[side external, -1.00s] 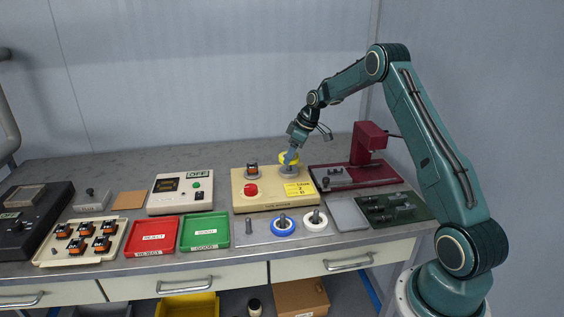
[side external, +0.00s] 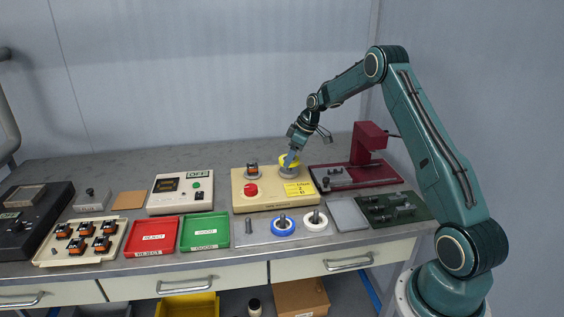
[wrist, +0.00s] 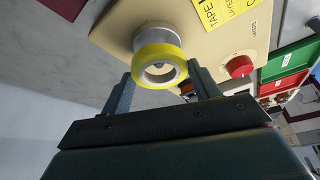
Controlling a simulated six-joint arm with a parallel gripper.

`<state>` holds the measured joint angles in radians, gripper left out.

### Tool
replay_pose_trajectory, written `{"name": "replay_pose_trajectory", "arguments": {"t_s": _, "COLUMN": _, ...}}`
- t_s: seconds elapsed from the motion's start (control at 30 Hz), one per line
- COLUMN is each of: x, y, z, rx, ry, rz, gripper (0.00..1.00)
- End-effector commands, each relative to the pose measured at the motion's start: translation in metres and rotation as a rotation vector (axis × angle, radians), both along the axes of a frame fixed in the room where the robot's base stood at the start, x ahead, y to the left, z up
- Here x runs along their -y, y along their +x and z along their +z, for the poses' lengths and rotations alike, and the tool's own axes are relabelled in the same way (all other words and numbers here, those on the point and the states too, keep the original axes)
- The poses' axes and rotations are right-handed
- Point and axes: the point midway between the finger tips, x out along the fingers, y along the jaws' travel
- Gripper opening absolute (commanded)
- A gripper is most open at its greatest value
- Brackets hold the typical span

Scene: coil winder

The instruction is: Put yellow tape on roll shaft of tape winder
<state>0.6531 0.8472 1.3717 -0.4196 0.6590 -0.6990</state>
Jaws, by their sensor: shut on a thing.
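The yellow tape (wrist: 157,51) is a ring with a pale core, between the two fingers of my gripper (wrist: 160,74). My gripper is shut on it, and the tape also shows in the side view (side external: 284,160). The tape winder (side external: 248,200) is a beige box with a red knob and a yellow label. The tape is at its grey round roll holder (side external: 289,173), at the back right of its top. A grey tip shows inside the tape's hole in the wrist view. I cannot tell how far down the shaft the tape sits.
A coil (side external: 252,169) stands on the winder's left. Blue tape (side external: 284,227) and white tape (side external: 316,222) sit on pegs in front. A dark red press (side external: 370,145) stands behind right. Green tray (side external: 205,232) and red tray (side external: 151,237) lie to the left.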

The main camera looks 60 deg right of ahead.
Motion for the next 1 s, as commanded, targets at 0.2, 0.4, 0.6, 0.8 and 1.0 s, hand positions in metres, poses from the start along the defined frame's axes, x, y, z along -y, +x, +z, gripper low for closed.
{"name": "replay_pose_trajectory", "arguments": {"t_s": 0.2, "x": 0.000, "y": 0.000, "z": -0.005, "rx": 0.000, "ry": 0.000, "rz": 0.000, "gripper": 0.39}}
{"name": "replay_pose_trajectory", "arguments": {"t_s": 0.4, "x": 0.000, "y": 0.000, "z": -0.009, "rx": 0.000, "ry": 0.000, "rz": 0.000, "gripper": 0.39}}
{"name": "replay_pose_trajectory", "arguments": {"t_s": 0.6, "x": 0.000, "y": 0.000, "z": -0.013, "rx": 0.000, "ry": 0.000, "rz": 0.000, "gripper": 0.39}}
{"name": "replay_pose_trajectory", "arguments": {"t_s": 0.8, "x": 0.000, "y": 0.000, "z": -0.017, "rx": 0.000, "ry": 0.000, "rz": -0.001, "gripper": 0.39}}
{"name": "replay_pose_trajectory", "arguments": {"t_s": 1.0, "x": 0.000, "y": 0.000, "z": -0.022, "rx": 0.000, "ry": 0.000, "rz": 0.000, "gripper": 0.39}}
